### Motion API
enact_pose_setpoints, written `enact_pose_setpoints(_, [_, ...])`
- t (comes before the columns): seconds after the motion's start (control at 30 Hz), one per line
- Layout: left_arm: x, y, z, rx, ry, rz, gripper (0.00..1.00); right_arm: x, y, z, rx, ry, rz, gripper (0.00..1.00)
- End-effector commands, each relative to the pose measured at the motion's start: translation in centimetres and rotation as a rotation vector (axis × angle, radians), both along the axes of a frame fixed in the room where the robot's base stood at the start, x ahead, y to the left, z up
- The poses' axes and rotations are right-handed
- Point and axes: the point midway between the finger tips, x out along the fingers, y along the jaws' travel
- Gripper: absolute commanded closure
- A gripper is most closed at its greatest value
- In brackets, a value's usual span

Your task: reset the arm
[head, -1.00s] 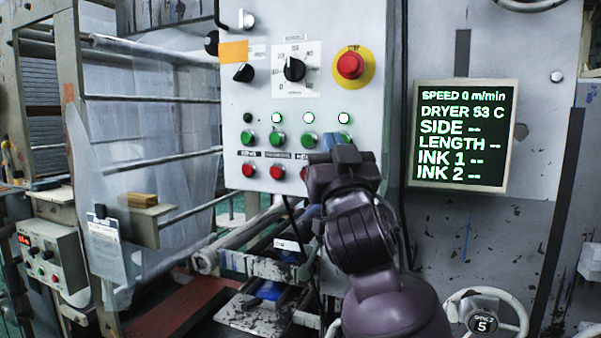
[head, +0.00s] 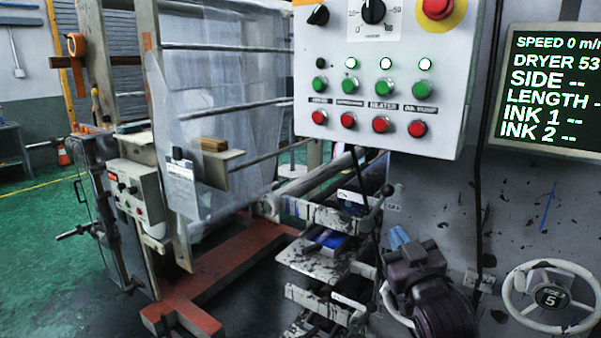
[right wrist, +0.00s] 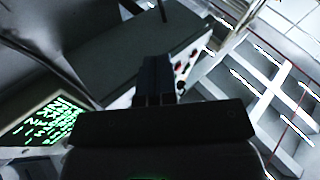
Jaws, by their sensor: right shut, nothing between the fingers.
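My right gripper (head: 399,238) is low in the head view, below the control panel (head: 350,90) and in front of the grey machine wall. Its blue-grey fingers are together and empty, and it is apart from the panel's buttons. In the right wrist view the closed fingers (right wrist: 155,80) point up past the panel's edge, with red buttons (right wrist: 180,72) beyond them. My left gripper is not in view.
A display (head: 552,85) reads speed 0 and hangs right of the panel. A handwheel marked 5 (head: 550,298) is at lower right. Roller brackets (head: 325,262) stand just left of my right gripper. A web frame with red base (head: 225,262) and open green floor (head: 40,230) lie left.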

Motion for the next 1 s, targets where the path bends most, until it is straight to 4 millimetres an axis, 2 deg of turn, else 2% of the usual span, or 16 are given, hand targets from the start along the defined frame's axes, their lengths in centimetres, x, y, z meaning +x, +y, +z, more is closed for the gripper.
enact_pose_setpoints(0.03, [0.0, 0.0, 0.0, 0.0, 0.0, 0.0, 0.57, -0.7, -0.8, -3.2, 0.005, 0.054, -0.007, 1.0])
enact_pose_setpoints(0.17, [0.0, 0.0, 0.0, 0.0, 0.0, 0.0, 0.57, -3.1, -2.4, -10.2, 0.023, 0.176, -0.023, 1.0])
enact_pose_setpoints(0.27, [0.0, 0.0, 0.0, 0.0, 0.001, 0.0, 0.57, -5.6, -3.7, -15.4, 0.041, 0.274, -0.04, 1.0])
enact_pose_setpoints(0.4, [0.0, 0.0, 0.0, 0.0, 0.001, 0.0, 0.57, -10.0, -5.4, -22.2, 0.073, 0.413, -0.072, 1.0])
enact_pose_setpoints(0.47, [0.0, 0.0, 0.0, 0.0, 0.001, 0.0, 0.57, -12.3, -6.1, -24.9, 0.084, 0.474, -0.09, 1.0])
enact_pose_setpoints(0.6, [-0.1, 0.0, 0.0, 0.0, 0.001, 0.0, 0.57, -18.0, -7.6, -30.5, 0.098, 0.612, -0.135, 1.0])
enact_pose_setpoints(0.7, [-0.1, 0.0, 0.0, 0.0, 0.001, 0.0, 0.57, -21.7, -8.4, -33.2, 0.102, 0.688, -0.163, 1.0])
enact_pose_setpoints(0.8, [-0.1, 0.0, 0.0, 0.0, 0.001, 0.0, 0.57, -24.6, -9.0, -35.0, 0.105, 0.744, -0.184, 1.0])
enact_pose_setpoints(0.9, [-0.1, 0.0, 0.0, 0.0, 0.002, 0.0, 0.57, -26.3, -9.3, -36.0, 0.106, 0.778, -0.196, 1.0])
enact_pose_setpoints(1.0, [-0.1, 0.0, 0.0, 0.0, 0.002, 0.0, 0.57, -27.1, -9.4, -36.4, 0.106, 0.791, -0.201, 1.0])
